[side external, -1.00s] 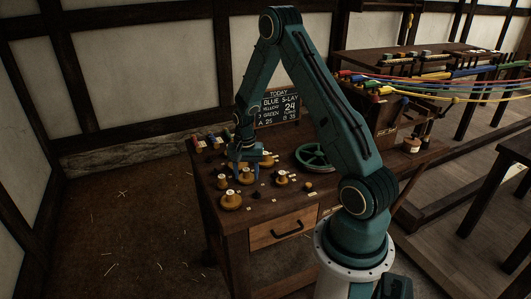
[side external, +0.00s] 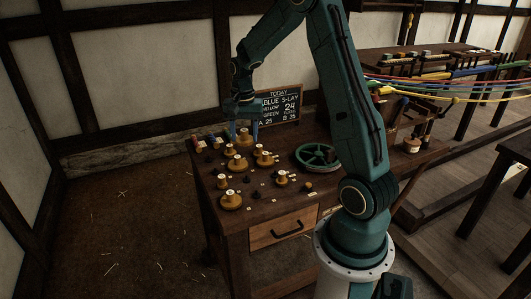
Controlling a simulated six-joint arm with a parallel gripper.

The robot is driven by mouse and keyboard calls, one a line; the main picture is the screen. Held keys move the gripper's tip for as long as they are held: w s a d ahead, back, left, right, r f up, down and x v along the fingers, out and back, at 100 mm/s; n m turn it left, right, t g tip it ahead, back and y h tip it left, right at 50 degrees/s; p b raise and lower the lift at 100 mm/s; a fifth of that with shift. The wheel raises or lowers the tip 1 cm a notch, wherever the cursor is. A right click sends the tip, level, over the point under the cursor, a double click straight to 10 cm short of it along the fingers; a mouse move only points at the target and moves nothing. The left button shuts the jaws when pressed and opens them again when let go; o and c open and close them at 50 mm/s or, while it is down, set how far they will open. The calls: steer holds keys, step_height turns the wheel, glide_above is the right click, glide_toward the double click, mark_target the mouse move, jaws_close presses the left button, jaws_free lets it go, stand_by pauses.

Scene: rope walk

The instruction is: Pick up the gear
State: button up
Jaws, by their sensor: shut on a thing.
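My gripper (side external: 244,128) is above the back left part of the workbench, its blue fingers pointing down. It is shut on a brass-coloured gear (side external: 244,137) that shows between the fingers. The gear looks raised over the bench top, but the gap below it is hard to judge. Several similar brass pieces with pale tops stand on the bench below and in front, such as one at the front left (side external: 231,201) and one near the middle (side external: 237,164).
A green handwheel (side external: 317,157) lies on the right of the workbench (side external: 275,211). A chalkboard (side external: 281,108) stands close behind my gripper. Small dark parts and tags are scattered among the brass pieces. Coloured ropes (side external: 455,88) run off to the right.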

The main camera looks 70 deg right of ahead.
mark_target(244, 130)
steer(key=shift+r, duration=2.6)
steer(key=shift+r, duration=0.15)
steer(key=shift+r, duration=1.85)
steer(key=w+a+f+n, duration=0.2)
steer(key=a+f+n, duration=0.5)
steer(key=a, duration=0.5)
steer(key=w+a+f+n, duration=0.2)
steer(key=a+f+n, duration=0.5)
steer(key=a+f, duration=0.4)
steer(key=shift+w+a, duration=0.35)
steer(key=shift+a, duration=0.35)
steer(key=shift+d, duration=0.1)
